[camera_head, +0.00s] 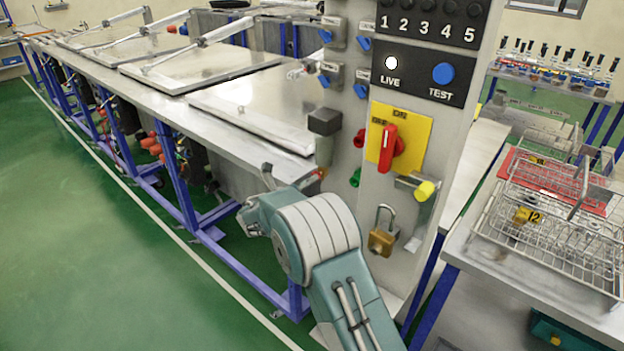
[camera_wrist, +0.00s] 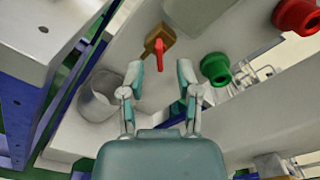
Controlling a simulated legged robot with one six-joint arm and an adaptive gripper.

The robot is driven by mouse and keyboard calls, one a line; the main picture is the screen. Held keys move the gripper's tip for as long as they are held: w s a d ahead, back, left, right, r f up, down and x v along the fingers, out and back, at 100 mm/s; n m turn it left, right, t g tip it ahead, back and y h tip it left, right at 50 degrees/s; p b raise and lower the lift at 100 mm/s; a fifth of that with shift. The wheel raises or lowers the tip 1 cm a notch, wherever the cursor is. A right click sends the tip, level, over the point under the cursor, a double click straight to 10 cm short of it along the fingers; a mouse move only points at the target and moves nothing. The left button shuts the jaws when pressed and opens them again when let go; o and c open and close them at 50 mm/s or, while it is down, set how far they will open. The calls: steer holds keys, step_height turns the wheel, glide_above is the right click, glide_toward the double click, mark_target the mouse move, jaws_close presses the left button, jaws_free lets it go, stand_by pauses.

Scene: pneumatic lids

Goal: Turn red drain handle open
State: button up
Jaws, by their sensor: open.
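The small red drain handle (camera_wrist: 159,54) hangs from a brass valve body (camera_wrist: 157,38) under a grey unit in the wrist view. In the head view a small red-orange bit (camera_head: 321,173), likely this handle, shows just above my arm. My gripper (camera_wrist: 160,80) is open and empty. Its two fingers point toward the handle, which lies between and slightly beyond the fingertips in the picture. I see no clear contact. In the head view one finger (camera_head: 267,172) shows left of the wrist; my arm hides the other.
A green knob (camera_wrist: 215,68) and a red knob (camera_wrist: 297,15) stick out right of the handle. A grey open cylinder (camera_wrist: 98,96) is at left. The panel column carries a red rotary switch (camera_head: 390,148) and a padlock (camera_head: 381,238). A metal bench (camera_head: 160,110) stretches left.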

steer(key=shift+w+d, duration=0.4)
steer(key=shift+w, duration=0.35)
steer(key=shift+a, duration=0.1)
steer(key=shift+c, duration=0.6)
jaws_close()
steer(key=shift+d, duration=0.35)
